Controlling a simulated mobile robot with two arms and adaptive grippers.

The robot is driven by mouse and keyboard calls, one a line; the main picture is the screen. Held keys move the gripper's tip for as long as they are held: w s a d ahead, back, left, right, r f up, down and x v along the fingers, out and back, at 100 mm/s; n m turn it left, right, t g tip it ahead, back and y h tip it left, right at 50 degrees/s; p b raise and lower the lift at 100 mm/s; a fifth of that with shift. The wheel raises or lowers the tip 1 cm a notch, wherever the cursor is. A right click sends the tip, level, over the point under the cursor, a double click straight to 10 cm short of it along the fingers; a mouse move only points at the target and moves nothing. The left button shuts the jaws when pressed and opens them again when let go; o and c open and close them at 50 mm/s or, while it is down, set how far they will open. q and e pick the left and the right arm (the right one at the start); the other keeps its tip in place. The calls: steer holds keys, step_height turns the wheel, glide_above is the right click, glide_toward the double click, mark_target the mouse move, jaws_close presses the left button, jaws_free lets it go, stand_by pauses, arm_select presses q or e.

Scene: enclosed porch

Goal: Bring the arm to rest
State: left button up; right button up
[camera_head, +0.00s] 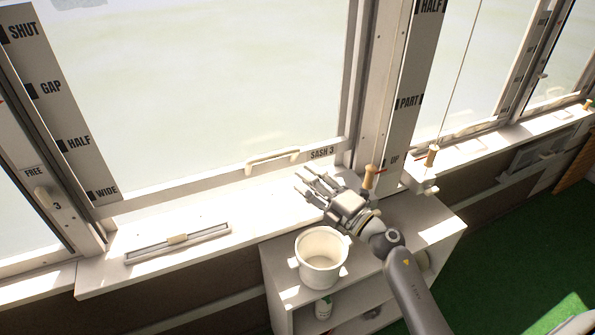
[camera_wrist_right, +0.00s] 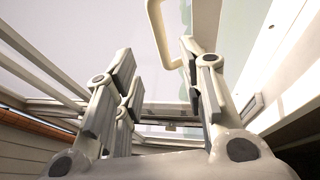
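My right arm comes in from the lower right of the head view. Its gripper (camera_head: 312,180) is over the white sill, below and right of the sash 3 handle (camera_head: 272,160). In the wrist view the right gripper's fingers (camera_wrist_right: 160,85) are spread with a clear gap and nothing between them. A pale handle (camera_wrist_right: 165,35) shows beyond the fingertips, apart from them. My left gripper is in neither view.
A white bucket (camera_head: 321,258) stands on the white shelf unit (camera_head: 430,225) just below my right gripper. A wooden peg (camera_head: 369,178) with a red part is close to the wrist. A grey vent (camera_head: 178,243) lies on the sill at left.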

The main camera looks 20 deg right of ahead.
steer(key=shift+s+d, duration=0.15)
steer(key=shift+s, duration=0.15)
stand_by(0.4)
